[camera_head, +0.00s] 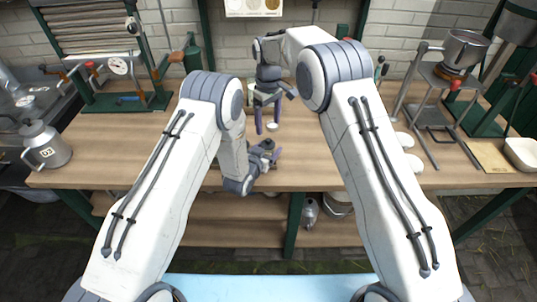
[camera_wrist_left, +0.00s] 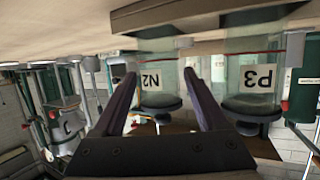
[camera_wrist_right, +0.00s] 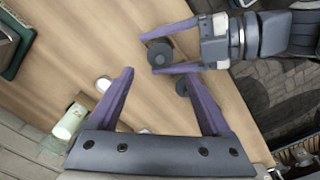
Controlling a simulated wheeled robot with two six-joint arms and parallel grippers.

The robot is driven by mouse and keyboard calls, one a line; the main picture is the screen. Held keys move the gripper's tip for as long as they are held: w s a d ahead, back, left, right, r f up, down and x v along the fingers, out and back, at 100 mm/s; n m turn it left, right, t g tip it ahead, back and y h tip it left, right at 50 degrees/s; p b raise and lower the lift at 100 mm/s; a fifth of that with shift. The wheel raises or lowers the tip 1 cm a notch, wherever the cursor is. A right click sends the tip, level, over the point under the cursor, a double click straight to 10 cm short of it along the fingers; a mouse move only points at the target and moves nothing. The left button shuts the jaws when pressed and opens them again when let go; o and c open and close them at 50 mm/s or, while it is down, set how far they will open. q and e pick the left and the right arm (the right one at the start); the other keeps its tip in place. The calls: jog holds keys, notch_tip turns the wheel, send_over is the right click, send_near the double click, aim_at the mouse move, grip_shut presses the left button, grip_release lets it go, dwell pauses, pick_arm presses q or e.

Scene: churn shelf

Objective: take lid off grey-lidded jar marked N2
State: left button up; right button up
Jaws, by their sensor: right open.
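In the left wrist view, which shows the scene upside down, the glass jar marked N2 (camera_wrist_left: 158,82) with its grey lid (camera_wrist_left: 160,104) stands between my left fingertips (camera_wrist_left: 160,76). In the right wrist view my left gripper (camera_wrist_right: 152,54) straddles a round dark grey lid (camera_wrist_right: 160,50), seen from above. Whether its fingers press on the jar I cannot tell. My right gripper (camera_wrist_right: 160,74) is open and empty. In the head view it points down behind the jar, with my left gripper (camera_head: 274,156) lower and nearer the front edge.
A similar jar marked P3 (camera_wrist_left: 252,80) stands beside N2. A pale green cylinder (camera_wrist_right: 70,121) and a small white round piece (camera_wrist_right: 103,84) are on the wooden bench. A grey can (camera_head: 46,146) stands at the left; a metal stand (camera_head: 432,125) is at the right.

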aim_at(268, 139)
pick_arm(q)
grip_shut()
pick_arm(e)
jog(key=shift+o, duration=0.9)
jog(key=m, duration=0.1)
jog(key=r+m, duration=0.1)
jog(key=m, duration=0.1)
jog(key=shift+r+m, duration=0.1)
jog(key=shift+m, duration=0.2)
notch_tip(268, 139, down, 9)
jog(key=m, duration=1)
jog(key=shift+m, duration=0.4)
grip_shut()
